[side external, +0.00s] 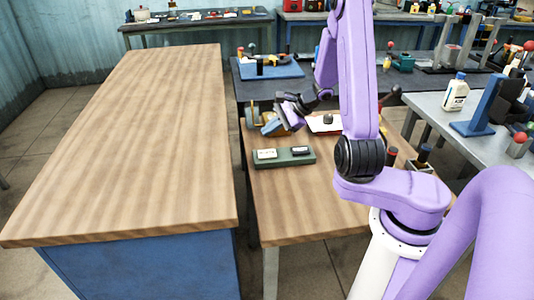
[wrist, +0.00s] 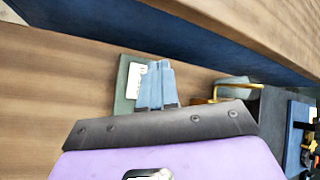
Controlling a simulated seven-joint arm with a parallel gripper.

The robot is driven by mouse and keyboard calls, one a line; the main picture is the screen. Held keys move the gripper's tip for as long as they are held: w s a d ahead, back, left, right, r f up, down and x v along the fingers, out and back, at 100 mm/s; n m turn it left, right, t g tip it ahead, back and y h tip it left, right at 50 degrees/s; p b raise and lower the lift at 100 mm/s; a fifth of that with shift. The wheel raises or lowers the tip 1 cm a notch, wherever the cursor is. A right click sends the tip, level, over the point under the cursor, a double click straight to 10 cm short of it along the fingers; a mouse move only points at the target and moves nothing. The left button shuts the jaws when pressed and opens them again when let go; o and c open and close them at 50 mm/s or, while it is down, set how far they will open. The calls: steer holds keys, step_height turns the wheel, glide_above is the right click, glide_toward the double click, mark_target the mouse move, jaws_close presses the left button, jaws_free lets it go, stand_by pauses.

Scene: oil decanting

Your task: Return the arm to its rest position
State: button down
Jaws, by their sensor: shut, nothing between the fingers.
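My arm is purple and bends over the smaller wooden table (side external: 300,205) in the side external view. My gripper (side external: 268,129) hangs above the far left part of that table, beyond a green block. Its blue-grey fingers are together, and the wrist view shows them closed with nothing held (wrist: 155,76). In the wrist view the fingers partly hide the green block and its white label.
The green block (side external: 285,163) carries a white and a dark piece; it also shows in the wrist view (wrist: 122,98). A brass-coloured object (side external: 250,117) stands close by my gripper. A long wooden bench (side external: 130,140) at left is clear. A white bottle (side external: 455,93) stands on the right table.

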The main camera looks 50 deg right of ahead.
stand_by(0.5)
steer(key=s+a+r+n+g+y, duration=0.1)
steer(key=s+a+r+n+g, duration=0.15)
steer(key=a+n, duration=0.3)
steer(key=s+a+r+n+g+y, duration=0.1)
steer(key=a+n+g, duration=0.25)
steer(key=a, duration=0.35)
steer(key=s+a+r+n+g+y, duration=0.1)
steer(key=a+n+g, duration=0.1)
steer(key=a+n, duration=0.35)
steer(key=s+r+n+h, duration=0.2)
steer(key=s+n+h, duration=0.1)
steer(key=s+n, duration=0.7)
steer(key=s+r+n+h, duration=0.2)
steer(key=s+n+h, duration=0.1)
steer(key=s+n, duration=0.6)
steer(key=s, duration=0.4)
steer(key=shift+d+r+n+h, duration=0.3)
steer(key=shift+n+h, duration=0.05)
steer(key=shift+h, duration=0.05)
